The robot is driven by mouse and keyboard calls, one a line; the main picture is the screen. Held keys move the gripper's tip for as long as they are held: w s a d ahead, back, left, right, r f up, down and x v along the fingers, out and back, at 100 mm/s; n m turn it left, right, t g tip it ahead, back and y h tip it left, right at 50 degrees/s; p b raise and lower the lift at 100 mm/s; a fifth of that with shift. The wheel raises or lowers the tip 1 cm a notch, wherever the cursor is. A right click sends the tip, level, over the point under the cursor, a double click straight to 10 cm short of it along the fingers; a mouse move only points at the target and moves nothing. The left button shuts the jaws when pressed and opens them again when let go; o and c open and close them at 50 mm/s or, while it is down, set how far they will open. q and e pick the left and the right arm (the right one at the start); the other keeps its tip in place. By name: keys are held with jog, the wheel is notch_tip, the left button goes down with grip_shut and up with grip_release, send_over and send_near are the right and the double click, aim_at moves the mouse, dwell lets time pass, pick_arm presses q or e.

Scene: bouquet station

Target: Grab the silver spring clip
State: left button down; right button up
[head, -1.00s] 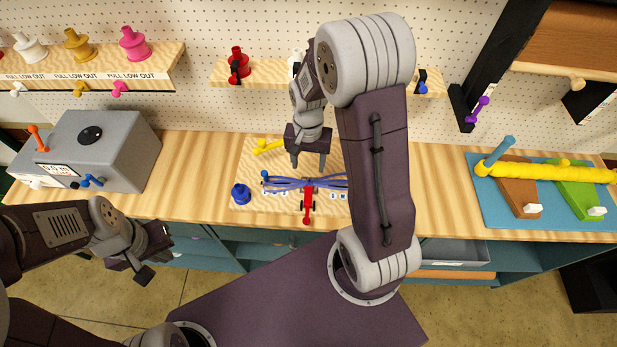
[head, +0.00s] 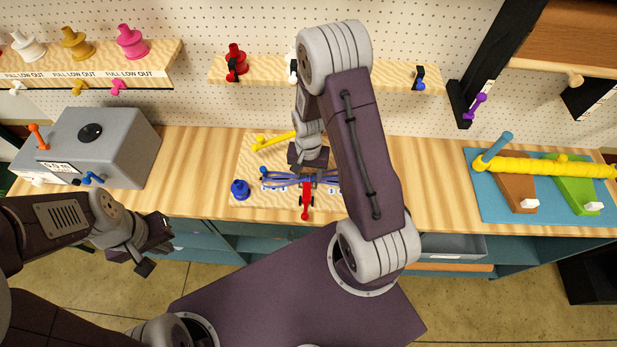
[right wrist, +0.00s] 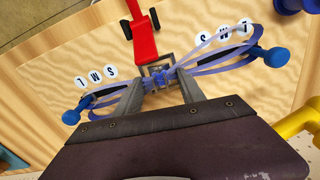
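A small silver clip (right wrist: 160,72) shows in the right wrist view at the end of a red lever (right wrist: 143,38), with blue-violet ribbon loops (right wrist: 215,62) gathered at it. My right gripper (right wrist: 159,78) is pointed down at it, with its two fingers apart, one on each side of the clip. I cannot tell whether they touch it. In the head view my right gripper (head: 308,166) is over the ribbon, and hides the clip. My left gripper (head: 148,258) is in front of the bench, away from the clip; its fingers look apart and empty.
The ribbon loops go around blue pegs (right wrist: 272,57) on a light wooden board (head: 240,170). A blue knob (head: 240,189) and a yellow rod (head: 273,141) are close by. A grey box (head: 95,150) stands left; a blue mat (head: 490,205) with a yellow roll (head: 545,165) lies right.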

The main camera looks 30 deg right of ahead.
aim_at(308, 175)
jog(key=shift+s+a, duration=0.1)
jog(key=shift+a, duration=0.05)
grip_shut()
jog(key=shift+r, duration=0.1)
jog(key=shift+r, duration=0.3)
notch_tip(308, 175, up, 9)
jog(key=shift+r+b, duration=0.15)
jog(key=shift+b, duration=0.2)
